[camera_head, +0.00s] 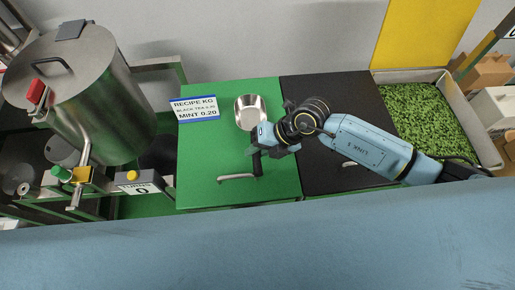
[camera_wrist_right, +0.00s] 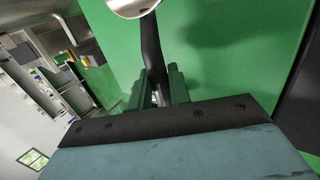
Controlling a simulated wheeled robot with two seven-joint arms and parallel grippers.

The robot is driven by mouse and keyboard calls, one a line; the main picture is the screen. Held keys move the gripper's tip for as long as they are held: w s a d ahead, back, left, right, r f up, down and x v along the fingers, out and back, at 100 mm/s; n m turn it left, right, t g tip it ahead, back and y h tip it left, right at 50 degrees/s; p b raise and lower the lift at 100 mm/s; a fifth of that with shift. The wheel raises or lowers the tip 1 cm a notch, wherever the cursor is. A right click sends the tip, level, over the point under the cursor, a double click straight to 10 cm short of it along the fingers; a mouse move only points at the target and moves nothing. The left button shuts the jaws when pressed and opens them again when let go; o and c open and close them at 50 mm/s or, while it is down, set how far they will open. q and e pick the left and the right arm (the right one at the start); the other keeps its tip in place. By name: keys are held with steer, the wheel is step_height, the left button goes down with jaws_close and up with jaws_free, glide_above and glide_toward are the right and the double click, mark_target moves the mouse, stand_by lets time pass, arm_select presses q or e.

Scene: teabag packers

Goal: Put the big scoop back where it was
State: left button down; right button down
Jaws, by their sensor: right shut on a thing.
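The big scoop (camera_head: 250,112) has a round silver metal bowl and a dark handle, and is over the green cabinet top (camera_head: 200,160) in the head view. My right gripper (camera_head: 256,150) is shut on its dark handle, with the bowl pointing to the far side. In the right wrist view the handle (camera_wrist_right: 150,50) runs down between the two green-grey fingers of the gripper (camera_wrist_right: 158,88), and the bowl (camera_wrist_right: 132,6) is cut off by the top edge. I cannot tell whether the scoop touches the surface. My left gripper is not in view.
A recipe card (camera_head: 195,108) lies at the green top's far left. A big steel drum (camera_head: 90,95) with a tap stands left, beside a scale display (camera_head: 140,188). A dark cabinet top (camera_head: 335,95) lies right, under my arm. A bin of green leaves (camera_head: 420,112) stands beyond.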

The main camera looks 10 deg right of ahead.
steer(key=shift+f, duration=0.1)
steer(key=c, duration=1.3)
jaws_free()
steer(key=shift+r, duration=0.2)
steer(key=v, duration=1.2)
steer(key=shift+p, duration=0.35)
